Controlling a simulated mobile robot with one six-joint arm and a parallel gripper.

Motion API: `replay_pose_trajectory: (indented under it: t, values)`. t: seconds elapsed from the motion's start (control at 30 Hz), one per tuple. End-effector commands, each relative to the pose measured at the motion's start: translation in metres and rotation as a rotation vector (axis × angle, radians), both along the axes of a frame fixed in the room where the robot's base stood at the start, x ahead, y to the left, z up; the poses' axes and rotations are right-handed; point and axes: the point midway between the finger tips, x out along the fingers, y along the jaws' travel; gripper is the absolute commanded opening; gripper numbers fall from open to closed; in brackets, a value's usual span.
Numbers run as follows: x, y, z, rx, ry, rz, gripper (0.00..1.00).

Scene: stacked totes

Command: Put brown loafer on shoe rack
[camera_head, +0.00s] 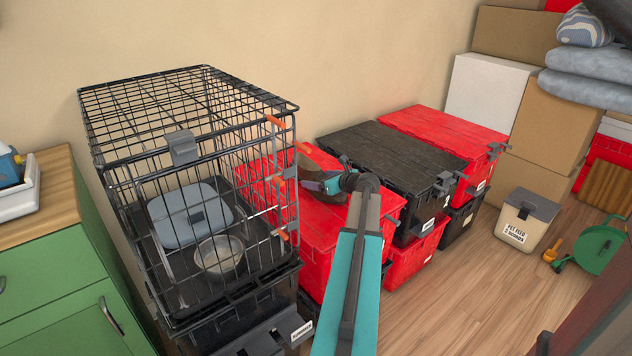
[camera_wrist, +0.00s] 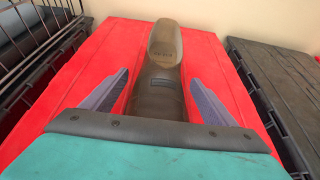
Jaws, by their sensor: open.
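The brown loafer (camera_wrist: 162,62) lies on a red tote lid in the wrist view, its length running away from me. In the head view the loafer (camera_head: 304,149) shows only in part behind my gripper (camera_head: 320,184). In the wrist view my gripper (camera_wrist: 159,77) is open, with one finger on each side of the loafer. Red lid shows between each finger and the shoe, so neither appears to grip it. No shoe rack can be made out in either view.
The red tote (camera_head: 334,226) under the loafer stands between a black wire crate (camera_head: 187,95) on the left and a black tote (camera_head: 388,154) on the right. Another red tote (camera_head: 440,128), cardboard boxes (camera_head: 541,130) and a pet-feed bin (camera_head: 524,220) stand farther right. Wooden floor (camera_head: 450,300) is clear in front.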

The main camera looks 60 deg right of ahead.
Motion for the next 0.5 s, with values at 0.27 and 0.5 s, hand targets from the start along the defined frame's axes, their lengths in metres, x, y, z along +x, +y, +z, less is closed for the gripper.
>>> replay_pose_trajectory:
  t: [0.27, 0.5]
  values:
    - [-0.0001, 0.0004, 0.0002, 0.0, 0.0, 0.0, 0.8]
    - [-0.0001, 0.0005, 0.0002, 0.0, 0.0, 0.001, 0.67]
